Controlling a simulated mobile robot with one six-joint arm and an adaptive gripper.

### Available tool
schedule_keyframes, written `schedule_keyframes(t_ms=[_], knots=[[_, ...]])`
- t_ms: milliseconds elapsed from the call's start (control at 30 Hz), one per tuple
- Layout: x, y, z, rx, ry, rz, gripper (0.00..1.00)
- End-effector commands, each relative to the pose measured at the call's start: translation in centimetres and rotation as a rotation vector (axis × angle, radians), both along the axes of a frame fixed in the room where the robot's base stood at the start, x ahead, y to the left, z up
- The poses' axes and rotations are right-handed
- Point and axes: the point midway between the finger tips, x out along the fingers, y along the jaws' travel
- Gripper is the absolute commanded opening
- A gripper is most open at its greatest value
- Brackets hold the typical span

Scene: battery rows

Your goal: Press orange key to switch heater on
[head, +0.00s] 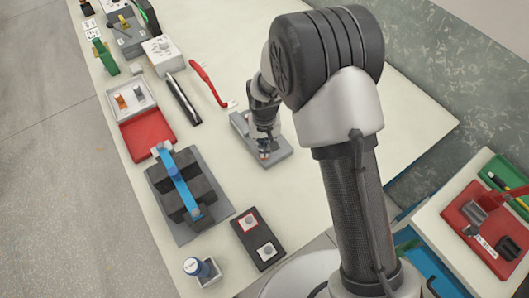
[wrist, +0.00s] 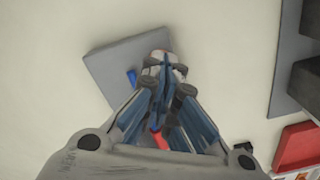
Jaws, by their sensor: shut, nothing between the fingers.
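A grey flat unit (head: 279,152) lies on the table under my gripper (head: 264,154). It also shows in the wrist view (wrist: 108,62), with a small blue key (wrist: 131,77) on its top. My gripper (wrist: 166,62) is shut and empty, its fingertips over the unit; I cannot tell if they touch it. A small orange patch shows by the fingertips in the head view; I cannot tell if it is a key. The fingers hide part of the unit. A white box (head: 145,108) farther left holds an orange piece (head: 121,101) and a grey piece.
A red tool (head: 205,80) and a dark bar (head: 183,100) lie beyond the unit. A dark block with a blue bar (head: 178,182) stands on a grey mat at left. A dark two-button panel (head: 250,232) and a blue-capped bottle (head: 194,266) are nearer. Table right of the unit is clear.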

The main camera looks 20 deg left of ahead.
Motion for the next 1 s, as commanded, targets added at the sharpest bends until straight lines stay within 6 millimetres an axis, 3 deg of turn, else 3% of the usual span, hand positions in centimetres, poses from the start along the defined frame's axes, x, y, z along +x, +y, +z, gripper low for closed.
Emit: schedule_keyframes(t_ms=[667, 1000], knots=[[0.0, 0.0, -2.1, 0.000, 0.000, 0.000, 0.00], [0.0, 0.0, 0.1, 0.000, -0.001, 0.000, 0.00]])
